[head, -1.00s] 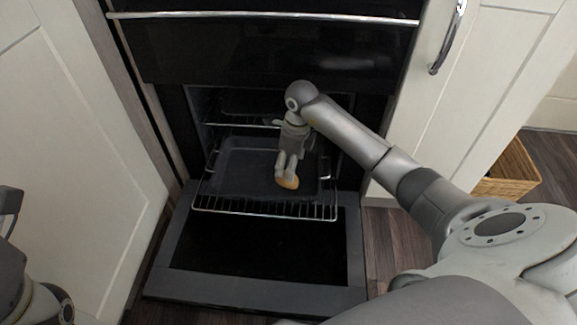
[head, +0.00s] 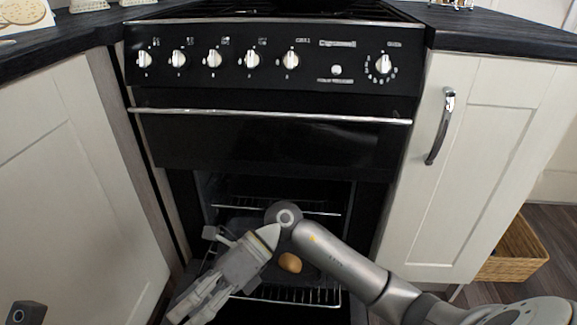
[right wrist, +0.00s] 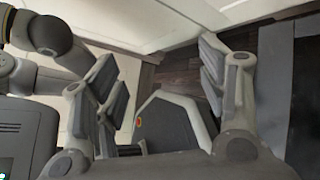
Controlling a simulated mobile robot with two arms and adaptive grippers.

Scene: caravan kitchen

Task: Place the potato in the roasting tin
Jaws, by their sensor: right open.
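The brown potato (head: 290,262) lies in the dark roasting tin (head: 272,277) on the pulled-out oven rack, partly framed by my right arm. Much of the tin is hidden behind my right arm and gripper. My right gripper (head: 192,312) is open and empty, in front of and left of the potato, apart from it. The right wrist view shows its spread fingers (right wrist: 160,100) with nothing between them. A small grey part of my left arm shows at the bottom left of the head view; its fingers cannot be made out.
The wire oven rack (head: 300,295) sticks out of the open oven below the closed upper door handle (head: 270,115). White cabinets (head: 480,170) flank the cooker closely on both sides. A wicker basket (head: 513,250) stands on the floor at the right.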

